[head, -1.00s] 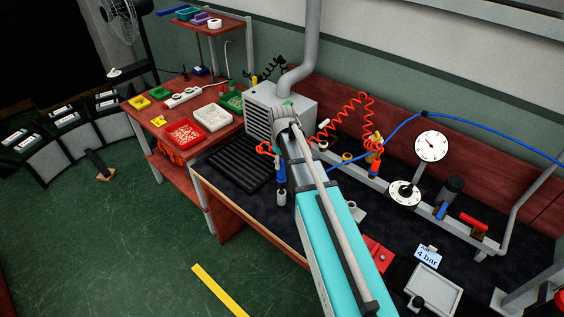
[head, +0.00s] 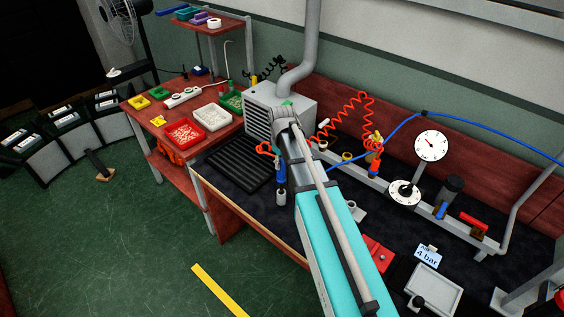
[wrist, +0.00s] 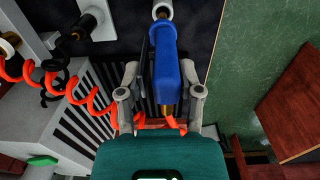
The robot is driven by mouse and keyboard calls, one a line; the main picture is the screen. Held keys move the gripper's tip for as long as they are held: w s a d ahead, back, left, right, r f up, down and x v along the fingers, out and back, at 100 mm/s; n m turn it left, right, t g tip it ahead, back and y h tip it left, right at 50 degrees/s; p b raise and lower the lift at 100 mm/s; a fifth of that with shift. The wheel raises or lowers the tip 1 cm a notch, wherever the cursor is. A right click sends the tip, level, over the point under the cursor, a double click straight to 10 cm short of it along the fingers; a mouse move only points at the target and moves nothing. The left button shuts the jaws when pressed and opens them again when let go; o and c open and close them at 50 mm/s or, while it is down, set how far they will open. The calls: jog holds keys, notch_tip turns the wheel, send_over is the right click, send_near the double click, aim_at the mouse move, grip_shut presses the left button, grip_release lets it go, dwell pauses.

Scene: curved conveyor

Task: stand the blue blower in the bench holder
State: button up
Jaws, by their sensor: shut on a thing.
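The blue blower (wrist: 167,72) is between the two fingers of my gripper (wrist: 163,92) in the wrist view, and my gripper is shut on it. In the head view the blower (head: 281,173) stands about upright beside my arm, above the bench. The grey bench holder (head: 281,198) is directly below its lower end. In the wrist view the pale round holder (wrist: 162,10) shows at the blower's far end. I cannot tell whether that end is inside the holder or just above it. My arm hides the gripper's fingers in the head view.
A red coiled hose (wrist: 92,98) runs near the gripper. A grey vented box (head: 290,105) stands behind, and a black ribbed mat (head: 240,162) lies to the left. A rail with gauges (head: 432,146) is at right. The bench's front edge (head: 240,220) is close to the holder.

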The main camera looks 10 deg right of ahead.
aim_at(282, 175)
jog(key=shift+f+b, duration=3.45)
dwell(0.5)
jog(key=o, duration=0.9)
jog(key=shift+r, duration=0.1)
notch_tip(282, 175, up, 13)
jog(key=p, duration=1.3)
jog(key=shift+s, duration=0.1)
dwell(0.7)
